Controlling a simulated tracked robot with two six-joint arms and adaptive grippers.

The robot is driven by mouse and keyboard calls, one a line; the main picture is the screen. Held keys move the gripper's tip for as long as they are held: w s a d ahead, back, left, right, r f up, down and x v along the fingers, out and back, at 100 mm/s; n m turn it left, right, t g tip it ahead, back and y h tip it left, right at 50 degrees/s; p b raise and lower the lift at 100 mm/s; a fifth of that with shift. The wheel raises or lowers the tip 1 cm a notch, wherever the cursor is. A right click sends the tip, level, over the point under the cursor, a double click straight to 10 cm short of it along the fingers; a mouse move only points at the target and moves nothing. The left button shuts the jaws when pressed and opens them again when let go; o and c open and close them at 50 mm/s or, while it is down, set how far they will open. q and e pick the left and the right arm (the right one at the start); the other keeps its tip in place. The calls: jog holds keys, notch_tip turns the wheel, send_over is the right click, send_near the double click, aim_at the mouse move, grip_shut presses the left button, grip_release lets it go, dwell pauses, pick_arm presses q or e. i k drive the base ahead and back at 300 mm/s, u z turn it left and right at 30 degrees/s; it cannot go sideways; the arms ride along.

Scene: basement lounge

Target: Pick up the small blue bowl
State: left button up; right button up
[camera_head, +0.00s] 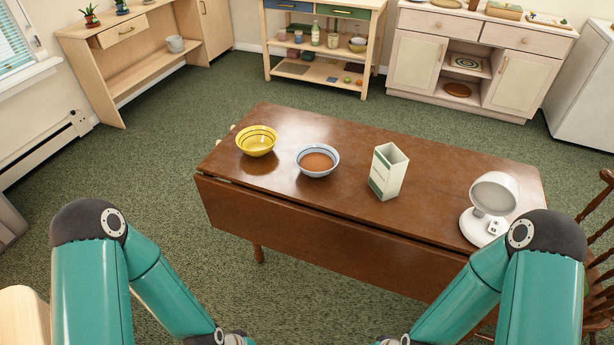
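A small blue bowl (318,172) with a pale blue rim and a brown inside stands upright on the brown wooden table (400,225). It is between a yellow bowl (257,140) on its left and a white and green carton on its right.
The open-topped carton (381,178) and a white lamp-like device (487,210) stand on the table's right half. A wooden chair (600,240) is at the right. Shelves and cabinets (480,55) line the back wall. Green carpet is clear left of the table.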

aim_at(317, 160)
jog(key=u, duration=0.5)
jog(key=k, duration=1.05)
jog(key=u, duration=0.2)
jog(key=i, duration=0.6)
jog(key=z, duration=0.8)
jog(key=i, duration=1.2)
jog(key=u, duration=0.6)
